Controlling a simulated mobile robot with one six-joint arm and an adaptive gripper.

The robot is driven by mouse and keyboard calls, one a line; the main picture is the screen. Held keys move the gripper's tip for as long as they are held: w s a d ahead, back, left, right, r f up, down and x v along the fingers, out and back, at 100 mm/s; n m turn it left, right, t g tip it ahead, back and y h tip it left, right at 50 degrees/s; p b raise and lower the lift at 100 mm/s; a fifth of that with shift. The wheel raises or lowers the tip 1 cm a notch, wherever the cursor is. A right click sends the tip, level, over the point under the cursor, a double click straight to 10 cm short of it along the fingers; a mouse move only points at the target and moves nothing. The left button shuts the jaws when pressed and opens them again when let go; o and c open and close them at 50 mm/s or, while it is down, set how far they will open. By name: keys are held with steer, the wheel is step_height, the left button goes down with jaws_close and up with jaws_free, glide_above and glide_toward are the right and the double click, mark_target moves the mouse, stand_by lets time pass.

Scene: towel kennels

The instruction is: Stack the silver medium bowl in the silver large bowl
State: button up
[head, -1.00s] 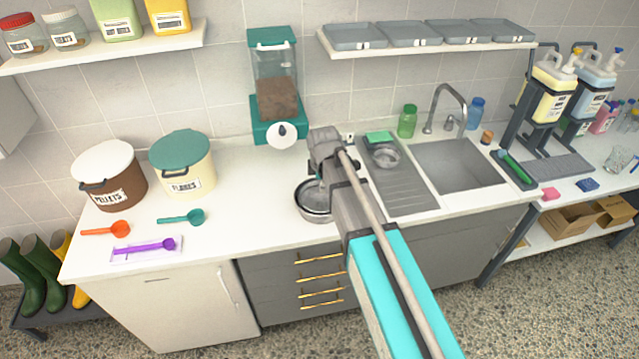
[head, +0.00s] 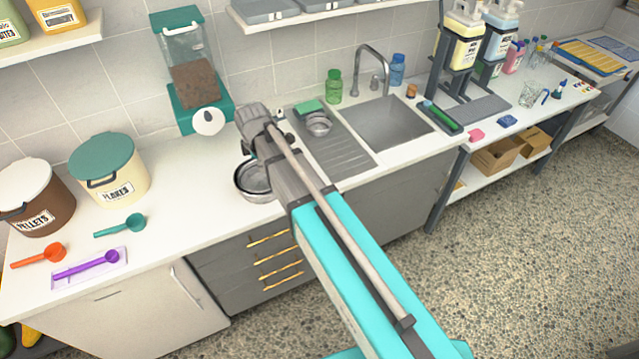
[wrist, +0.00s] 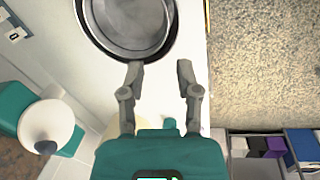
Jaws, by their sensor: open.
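The silver large bowl (head: 240,190) stands on the counter near its front edge, partly hidden by my arm in the head view. The silver medium bowl (head: 256,177) sits inside it. In the wrist view the large bowl shows as a dark outer ring (wrist: 87,32) around the paler medium bowl (wrist: 130,28), both cut off by the top edge. My gripper (wrist: 158,68) is open and empty, its fingertips just beside the bowls' rim in that view and apart from it. In the head view my arm hides the fingertips.
A small metal bowl (head: 318,124) and a green sponge (head: 310,107) are on the drainboard by the sink (head: 390,125). A food dispenser (head: 190,85) stands behind the bowls. Scoops (head: 120,226) and tubs (head: 110,170) are on the left. The counter between is clear.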

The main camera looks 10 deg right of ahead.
steer(key=s+d+m+g, duration=0.2)
steer(key=s+d+m, duration=1.4)
steer(key=d+m, duration=0.2)
steer(key=shift+d+m, duration=0.3)
steer(key=shift+d, duration=0.95)
steer(key=shift+f, duration=0.15)
step_height(320, 180, down, 5)
steer(key=b, duration=0.5)
steer(key=shift+f, duration=0.2)
